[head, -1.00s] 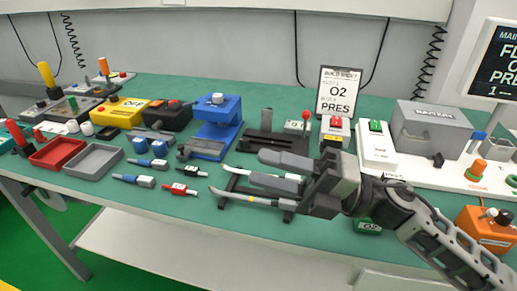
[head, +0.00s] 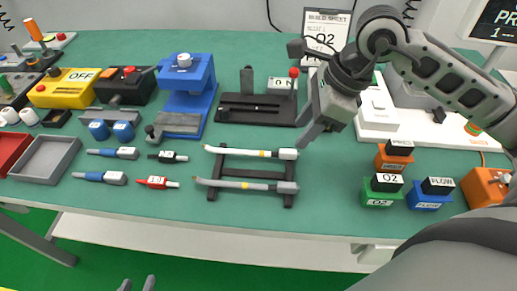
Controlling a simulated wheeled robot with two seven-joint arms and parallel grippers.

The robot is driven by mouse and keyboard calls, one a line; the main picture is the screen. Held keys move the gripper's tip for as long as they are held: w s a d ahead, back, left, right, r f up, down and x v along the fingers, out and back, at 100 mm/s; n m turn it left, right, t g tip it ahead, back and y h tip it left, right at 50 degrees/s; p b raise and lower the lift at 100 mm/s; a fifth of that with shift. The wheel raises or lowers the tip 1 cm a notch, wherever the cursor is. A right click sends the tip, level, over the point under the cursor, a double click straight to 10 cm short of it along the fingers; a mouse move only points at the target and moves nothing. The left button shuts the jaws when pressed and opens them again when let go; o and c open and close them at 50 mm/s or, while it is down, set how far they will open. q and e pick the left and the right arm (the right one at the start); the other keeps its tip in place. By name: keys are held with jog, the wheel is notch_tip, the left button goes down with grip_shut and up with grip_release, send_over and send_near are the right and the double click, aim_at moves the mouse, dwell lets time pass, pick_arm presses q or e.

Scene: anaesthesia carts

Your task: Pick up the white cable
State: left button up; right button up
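Two pale cables with yellow bands lie side by side across a black rack on the green table. The upper cable (head: 230,151) looks white with a thick white right end; the lower cable (head: 240,185) looks slightly greyer. My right gripper (head: 311,137) is just right of the upper cable's right end, fingers pointing down, apart from both cables in the picture. Its fingers overlap, so its opening is unclear. My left gripper (head: 137,285) shows only its two fingertips at the bottom edge, apart with nothing between them.
Blue, black and red connectors (head: 157,182) lie left of the rack (head: 212,170). A black fixture (head: 240,110) and a blue press (head: 190,90) stand behind it. Labelled blocks (head: 381,190) stand to the right. The table's front edge lies just below the rack.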

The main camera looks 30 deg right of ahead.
aim_at(288, 150)
jog(key=shift+d+p+x, duration=0.15)
jog(key=shift+p+x, duration=0.1)
jog(key=shift+x, duration=1.5)
jog(key=shift+d+p+x, duration=0.15)
jog(key=shift+p+x, duration=0.1)
jog(key=shift+x, duration=1.45)
grip_shut()
